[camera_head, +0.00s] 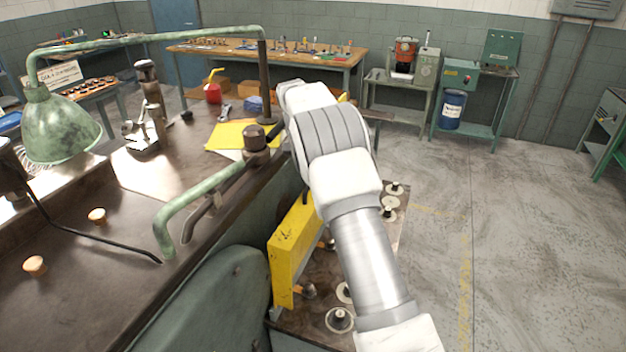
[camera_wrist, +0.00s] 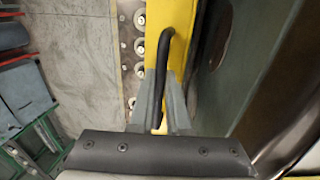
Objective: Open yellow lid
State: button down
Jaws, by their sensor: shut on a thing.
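The yellow lid (camera_head: 286,258) stands roughly upright along the right side of the green machine in the head view, partly covered by my arm. In the wrist view the yellow lid (camera_wrist: 184,18) is a strip running away from me, with a black curved handle (camera_wrist: 166,42) on it. My gripper (camera_wrist: 168,88) is shut on this handle. The fingertips are close to the lid's surface. My arm hides the gripper and handle in the head view.
A plate with several round knobs (camera_head: 339,319) lies right of the lid, beneath my arm. The machine's dark worktop (camera_head: 90,290) is at left, with a green lamp (camera_head: 60,130) and a bent green bar (camera_head: 190,205). The floor (camera_head: 520,240) at right is clear.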

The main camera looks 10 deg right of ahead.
jog(key=c, duration=0.9)
grip_release()
jog(key=shift+f, duration=0.1)
jog(key=shift+d, duration=0.1)
jog(key=shift+w, duration=0.1)
jog(key=shift+v, duration=6)
